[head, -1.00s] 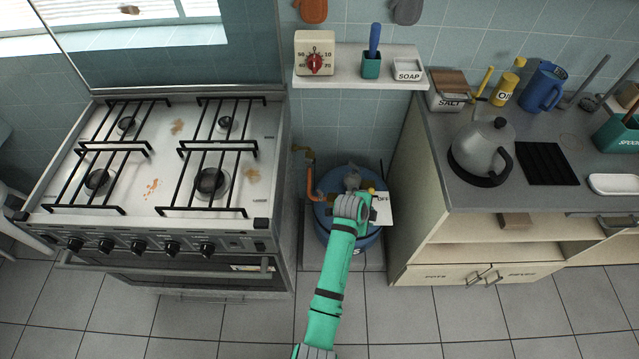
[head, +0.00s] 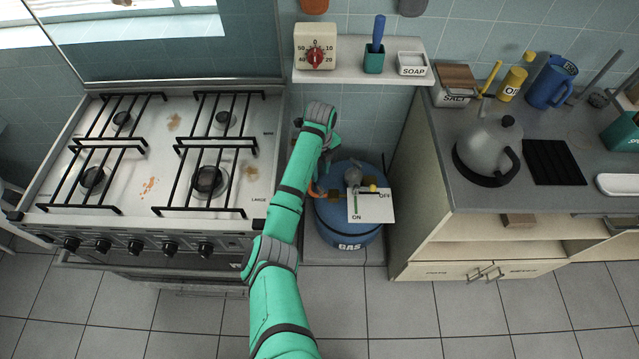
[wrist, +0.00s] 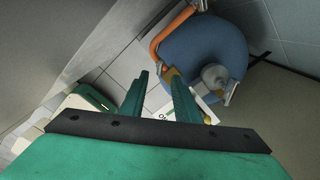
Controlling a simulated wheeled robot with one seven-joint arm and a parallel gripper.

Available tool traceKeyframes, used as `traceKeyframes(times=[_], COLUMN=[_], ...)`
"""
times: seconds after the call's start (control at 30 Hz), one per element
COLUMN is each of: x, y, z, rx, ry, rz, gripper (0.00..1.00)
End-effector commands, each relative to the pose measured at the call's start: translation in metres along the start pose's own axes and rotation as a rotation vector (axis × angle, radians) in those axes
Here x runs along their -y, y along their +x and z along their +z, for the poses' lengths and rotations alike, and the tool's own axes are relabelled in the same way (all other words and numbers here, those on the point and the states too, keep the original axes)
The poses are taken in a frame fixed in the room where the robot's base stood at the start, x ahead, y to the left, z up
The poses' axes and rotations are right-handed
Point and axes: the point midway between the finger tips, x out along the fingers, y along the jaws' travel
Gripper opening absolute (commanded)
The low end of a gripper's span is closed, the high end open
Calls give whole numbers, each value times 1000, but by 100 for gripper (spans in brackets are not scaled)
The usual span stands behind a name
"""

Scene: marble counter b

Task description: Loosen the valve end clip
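The blue gas cylinder (head: 348,237) stands on the floor between stove and cabinet, with a grey valve (head: 353,176) on top. The orange hose (head: 314,190) shows beside it, mostly behind my arm; in the wrist view the hose (wrist: 165,38) curves round the cylinder (wrist: 205,50). A small brass-coloured piece (wrist: 172,77) lies near my right fingertip; I cannot tell whether it is the valve end clip. My gripper (wrist: 159,75) has its two green fingers apart with nothing between them. In the head view my arm's end is above and left of the cylinder, near the wall.
A white ON/OFF card (head: 371,207) lies at the valve. The stove (head: 170,160) is close on the left, the cabinet (head: 480,245) on the right. A shelf (head: 360,77) with timer and soap dish is above. Floor in front is clear.

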Motion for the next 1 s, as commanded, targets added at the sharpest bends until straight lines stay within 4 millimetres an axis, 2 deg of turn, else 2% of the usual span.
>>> traceKeyframes(times=[0.2,0.43,0.6,0.9,0.93,1.0], x=[0,0,0,-1,-1,-1], y=[41,73,83,85,85,85], z=[-1,-1,0,1,1,1], rx=[-2,-1,0,0,0,0], ry=[0,-1,-2,-3,-3,-3], rz=[2,0,-1,-1,-1,-1], gripper=[29,29,29,29,24,7])
